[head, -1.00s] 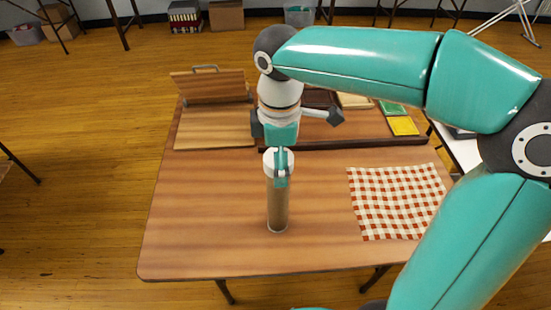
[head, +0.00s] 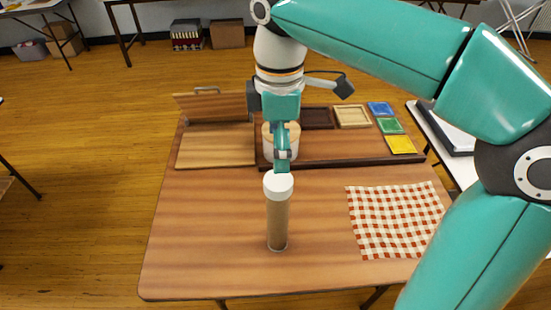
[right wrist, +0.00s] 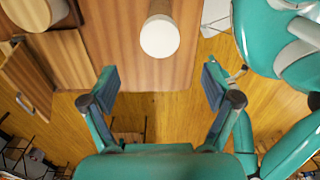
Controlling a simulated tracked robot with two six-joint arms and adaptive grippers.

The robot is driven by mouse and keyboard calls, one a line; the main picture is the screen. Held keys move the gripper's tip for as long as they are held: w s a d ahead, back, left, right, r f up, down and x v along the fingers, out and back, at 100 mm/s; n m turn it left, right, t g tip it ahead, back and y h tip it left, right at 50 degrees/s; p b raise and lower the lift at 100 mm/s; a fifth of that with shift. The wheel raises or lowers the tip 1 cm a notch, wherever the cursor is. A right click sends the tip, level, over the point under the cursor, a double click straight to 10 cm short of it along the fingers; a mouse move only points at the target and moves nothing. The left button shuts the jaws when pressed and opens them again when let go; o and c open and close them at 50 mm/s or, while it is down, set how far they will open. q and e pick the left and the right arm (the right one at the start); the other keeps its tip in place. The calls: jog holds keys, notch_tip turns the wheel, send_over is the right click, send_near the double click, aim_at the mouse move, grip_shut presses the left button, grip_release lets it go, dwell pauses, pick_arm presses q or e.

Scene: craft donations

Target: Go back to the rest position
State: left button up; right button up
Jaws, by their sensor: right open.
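My right gripper (head: 283,160) hangs above the wooden table (head: 190,250), just over a tall tube (head: 278,225) with a white cap (head: 278,184). The tube stands upright on the table and looks brown inside. In the right wrist view the two fingers (right wrist: 160,88) are spread apart with nothing between them. The white cap shows there beyond the fingertips (right wrist: 160,36), apart from them. My left gripper is in neither view.
A red-and-white checked cloth (head: 395,220) lies right of the tube. Behind stand a dark-edged tray (head: 345,163) with coloured squares, a round pale container (head: 268,140) partly hidden by my gripper, and a hinged wooden box (head: 215,150). The table's front left is clear.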

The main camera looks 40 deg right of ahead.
jog(key=shift+r, duration=0.85)
